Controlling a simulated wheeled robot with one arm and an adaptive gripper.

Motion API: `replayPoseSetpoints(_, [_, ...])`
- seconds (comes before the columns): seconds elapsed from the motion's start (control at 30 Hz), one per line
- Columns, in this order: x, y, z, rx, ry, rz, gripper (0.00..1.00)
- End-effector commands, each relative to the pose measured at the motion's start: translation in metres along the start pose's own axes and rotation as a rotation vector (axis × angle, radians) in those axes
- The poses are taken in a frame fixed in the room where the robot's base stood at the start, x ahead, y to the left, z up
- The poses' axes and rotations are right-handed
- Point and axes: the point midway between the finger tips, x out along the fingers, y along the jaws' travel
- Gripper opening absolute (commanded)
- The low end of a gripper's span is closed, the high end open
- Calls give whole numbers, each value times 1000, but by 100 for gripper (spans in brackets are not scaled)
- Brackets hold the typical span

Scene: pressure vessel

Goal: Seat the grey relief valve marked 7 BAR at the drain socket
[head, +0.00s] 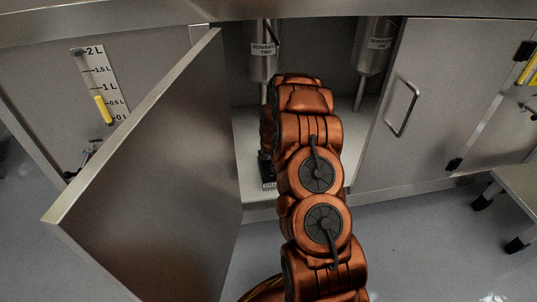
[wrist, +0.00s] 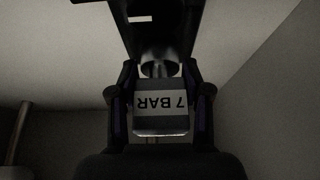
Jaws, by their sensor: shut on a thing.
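In the wrist view, my gripper (wrist: 160,92) is shut on the grey relief valve (wrist: 160,121), with one dark finger on each side. Its white label reads 7 BAR upside down in the picture. A round, shiny metal part (wrist: 159,69) shows just beyond the valve, below a dark body (wrist: 160,28) with a pale label. I cannot tell whether this is the drain socket, or whether the valve touches it. In the head view my arm hides the valve and most of the gripper. A small dark part with a partly hidden label (head: 268,185) shows low beside my arm.
My arm reaches into an open cabinet. The open metal door (head: 150,185) stands to its left and a closed door (head: 425,105) to its right. Vessels labelled SEPARATOR TWO (head: 262,62) and SEPARATOR ONE (head: 376,55) hang inside. A level gauge (head: 95,75) is at left.

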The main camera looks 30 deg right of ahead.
Motion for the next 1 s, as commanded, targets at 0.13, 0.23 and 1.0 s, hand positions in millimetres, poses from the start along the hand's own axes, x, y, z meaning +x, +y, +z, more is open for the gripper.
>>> replayPoseSetpoints(0.13, [2, 0, 1, 0, 1, 0, 0])
replayPoseSetpoints(0.23, [4, 0, 2, 0, 0, 0, 0])
replayPoseSetpoints(1.0, [18, 0, 8, 0, 0, 0, 0])
